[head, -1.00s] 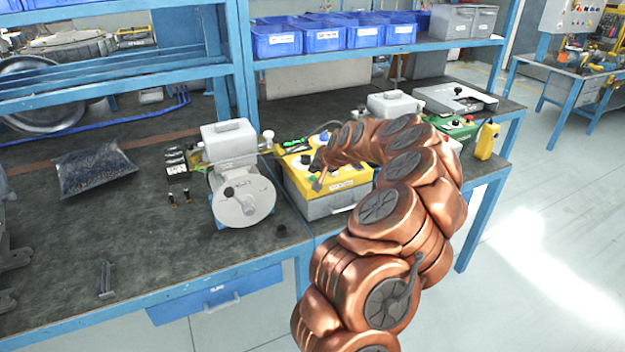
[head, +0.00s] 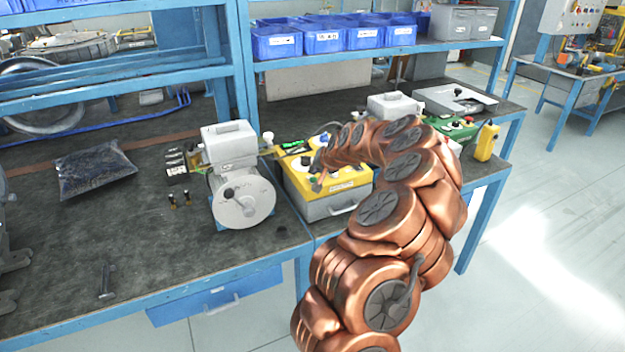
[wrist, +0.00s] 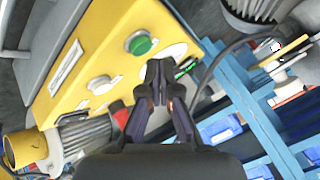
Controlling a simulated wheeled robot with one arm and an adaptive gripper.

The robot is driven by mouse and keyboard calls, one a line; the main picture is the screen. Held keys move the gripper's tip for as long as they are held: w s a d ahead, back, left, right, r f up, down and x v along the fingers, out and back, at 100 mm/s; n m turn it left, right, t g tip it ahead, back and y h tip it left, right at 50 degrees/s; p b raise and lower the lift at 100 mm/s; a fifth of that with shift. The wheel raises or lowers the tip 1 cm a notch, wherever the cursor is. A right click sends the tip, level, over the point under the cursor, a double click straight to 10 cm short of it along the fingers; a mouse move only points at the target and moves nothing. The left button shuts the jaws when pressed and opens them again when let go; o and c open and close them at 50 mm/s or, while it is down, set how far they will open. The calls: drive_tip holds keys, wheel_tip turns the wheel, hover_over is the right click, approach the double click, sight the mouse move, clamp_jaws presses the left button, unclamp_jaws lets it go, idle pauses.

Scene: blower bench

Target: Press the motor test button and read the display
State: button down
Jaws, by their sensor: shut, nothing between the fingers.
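A yellow-topped test box (head: 345,182) with a grey lower body stands on the bench, right of the grey blower motor (head: 243,197). In the wrist view its yellow panel (wrist: 112,50) carries a green button (wrist: 141,43), a white knob (wrist: 99,85) and a pale round dial partly behind my fingers. My gripper (wrist: 159,82) is shut and empty, over the panel beside the green button. I cannot tell whether it touches the panel.
A bag of dark parts (head: 93,168) and a small dark tool (head: 106,281) lie on the left of the bench. A green box (head: 459,130) and a yellow handheld unit (head: 486,141) stand at right.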

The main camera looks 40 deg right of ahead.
sight(314, 179)
drive_tip(key=shift+f, duration=0.2)
drive_tip(key=shift+f+b, duration=0.25)
drive_tip(key=shift+b, duration=0.35)
drive_tip(key=shift+f+b, duration=0.35)
drive_tip(key=shift+b, duration=0.05)
idle(0.6)
idle(0.4)
drive_tip(key=shift+r, duration=0.8)
drive_tip(key=shift+r, duration=0.1)
drive_tip(key=shift+r, duration=2.4)
drive_tip(key=shift+a, duration=0.1)
